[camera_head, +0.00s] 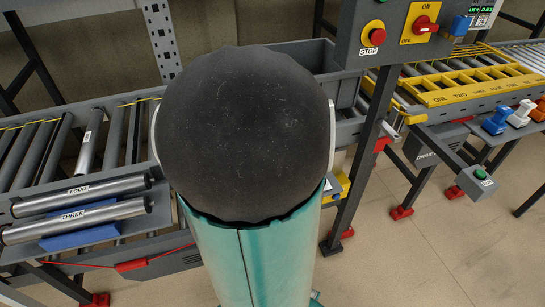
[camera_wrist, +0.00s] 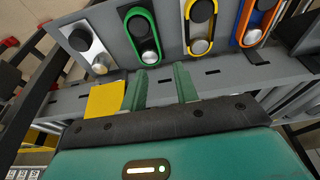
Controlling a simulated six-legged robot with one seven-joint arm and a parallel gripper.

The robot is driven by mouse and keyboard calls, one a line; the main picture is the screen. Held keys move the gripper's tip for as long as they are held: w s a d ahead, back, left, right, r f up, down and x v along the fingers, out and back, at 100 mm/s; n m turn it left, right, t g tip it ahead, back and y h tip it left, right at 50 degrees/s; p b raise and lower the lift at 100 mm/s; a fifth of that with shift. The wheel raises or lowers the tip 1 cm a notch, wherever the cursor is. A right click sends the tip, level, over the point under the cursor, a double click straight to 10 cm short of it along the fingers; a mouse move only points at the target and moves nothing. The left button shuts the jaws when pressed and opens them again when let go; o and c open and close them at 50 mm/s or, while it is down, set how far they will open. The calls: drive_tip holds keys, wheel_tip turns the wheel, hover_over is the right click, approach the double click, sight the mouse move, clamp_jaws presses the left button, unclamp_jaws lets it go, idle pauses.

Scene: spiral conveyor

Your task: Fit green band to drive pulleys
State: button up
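The green band (camera_wrist: 156,37) shows in the wrist view. It is an upright loop around a black pulley (camera_wrist: 138,25) above and a silver one (camera_wrist: 149,56) below, on a grey panel. To its left, a pale plate (camera_wrist: 82,50) carries a black and a silver pulley with no band visible. My gripper (camera_wrist: 163,85) is open, with two green fingers apart and nothing seen between them. The fingertips are just below the green band in the picture; the depth gap is unclear. In the head view my own arm hides the gripper and the pulleys.
A yellow-banded pulley pair (camera_wrist: 201,27) and an orange-and-blue one (camera_wrist: 255,22) stand to the right. A yellow piece (camera_wrist: 103,99) is beside the left finger. The head view shows a grey control box (camera_head: 395,35), loose rollers (camera_head: 75,220) at left and open floor at right.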

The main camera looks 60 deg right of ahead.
drive_tip(key=x, duration=1.4)
drive_tip(key=shift+s+d, duration=0.15)
drive_tip(key=shift+s, duration=0.15)
clamp_jaws()
